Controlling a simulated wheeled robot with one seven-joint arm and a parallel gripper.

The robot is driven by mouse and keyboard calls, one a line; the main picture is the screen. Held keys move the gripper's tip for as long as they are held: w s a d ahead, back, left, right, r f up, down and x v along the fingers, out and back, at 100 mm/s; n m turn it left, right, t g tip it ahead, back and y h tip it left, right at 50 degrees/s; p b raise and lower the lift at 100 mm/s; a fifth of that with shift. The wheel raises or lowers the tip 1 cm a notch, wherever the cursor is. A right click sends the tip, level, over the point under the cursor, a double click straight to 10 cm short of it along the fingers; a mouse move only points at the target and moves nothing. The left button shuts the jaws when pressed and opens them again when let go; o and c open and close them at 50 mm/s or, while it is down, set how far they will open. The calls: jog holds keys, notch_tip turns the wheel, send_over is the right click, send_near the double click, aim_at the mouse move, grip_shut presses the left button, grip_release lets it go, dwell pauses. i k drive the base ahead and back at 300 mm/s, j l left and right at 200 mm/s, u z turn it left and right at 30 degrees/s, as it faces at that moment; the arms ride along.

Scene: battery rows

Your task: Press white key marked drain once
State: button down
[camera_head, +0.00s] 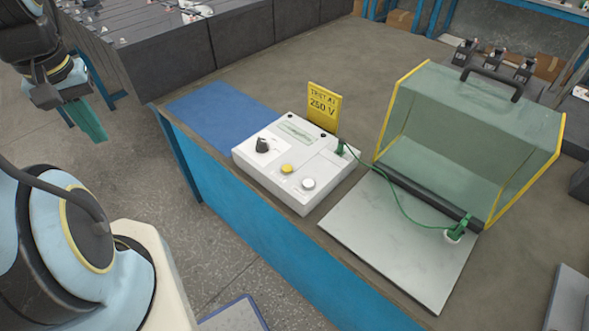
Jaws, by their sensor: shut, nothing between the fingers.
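A white tester box (290,165) stands on the bench near its front edge. Its sloped top carries a black knob (262,145), a yellow button (287,169) and a white round key (308,184) at the lower right. The lettering by the keys is too small to read. My gripper (93,137), with green fingers, hangs at the upper left, off the bench and well apart from the tester. It is shut and empty.
A yellow sign (323,107) reading 250 V stands behind the tester. A green lead (392,205) runs from the tester across a grey plate (400,247). A clear yellow-edged cover (440,125) stands behind the plate. A blue mat (222,112) lies left of the tester. Dark battery rows (170,62) stand behind.

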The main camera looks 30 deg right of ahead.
aim_at(307, 183)
jog(key=i+j, duration=0.15)
jog(key=i, duration=0.15)
jog(key=i+j, duration=0.15)
jog(key=i, duration=0.15)
jog(key=z, duration=1.55)
